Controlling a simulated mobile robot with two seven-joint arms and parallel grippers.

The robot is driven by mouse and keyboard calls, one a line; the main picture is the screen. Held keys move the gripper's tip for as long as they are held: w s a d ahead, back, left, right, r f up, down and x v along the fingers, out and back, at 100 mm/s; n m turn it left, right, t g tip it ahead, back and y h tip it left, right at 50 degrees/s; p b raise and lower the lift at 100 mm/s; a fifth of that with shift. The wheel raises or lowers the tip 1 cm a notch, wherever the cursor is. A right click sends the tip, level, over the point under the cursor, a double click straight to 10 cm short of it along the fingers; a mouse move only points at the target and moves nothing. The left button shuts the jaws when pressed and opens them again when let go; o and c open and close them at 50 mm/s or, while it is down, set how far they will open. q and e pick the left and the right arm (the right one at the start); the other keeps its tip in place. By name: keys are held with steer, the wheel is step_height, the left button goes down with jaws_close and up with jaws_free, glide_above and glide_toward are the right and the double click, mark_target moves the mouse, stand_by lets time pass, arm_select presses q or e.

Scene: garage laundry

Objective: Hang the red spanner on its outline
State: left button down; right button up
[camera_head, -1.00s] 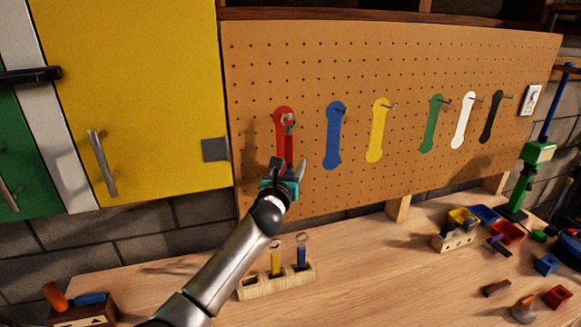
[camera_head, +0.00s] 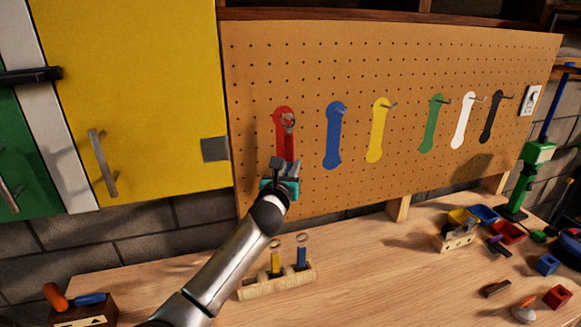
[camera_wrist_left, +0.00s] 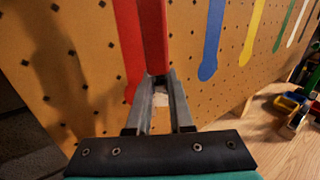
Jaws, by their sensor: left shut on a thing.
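The red spanner (camera_head: 289,145) is upright in front of the red outline (camera_head: 278,121) on the pegboard. Its metal ring end is up, over the outline's head. I cannot tell whether the ring is around the peg there. My left gripper (camera_head: 285,164) is below, shut on the spanner's lower end. In the left wrist view, the red handle (camera_wrist_left: 153,35) runs up from between the fingertips of the left gripper (camera_wrist_left: 159,80). The red outline (camera_wrist_left: 129,45) shows just left of the handle, with the board behind. My right gripper is not in view.
Blue (camera_head: 333,140), yellow (camera_head: 378,135), green, white and black outlines with pegs are to the right. A wooden rack (camera_head: 252,291) on the bench holds a yellow and a blue tool. Coloured bins (camera_head: 507,233) and small blocks are at right. A yellow cabinet (camera_head: 150,70) is at left.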

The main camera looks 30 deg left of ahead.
arm_select(q)
steer(key=shift+f, duration=0.1)
steer(key=c, duration=0.7)
jaws_free()
steer(key=shift+c, duration=0.2)
steer(key=v, duration=1.5)
steer(key=shift+s+d, duration=0.1)
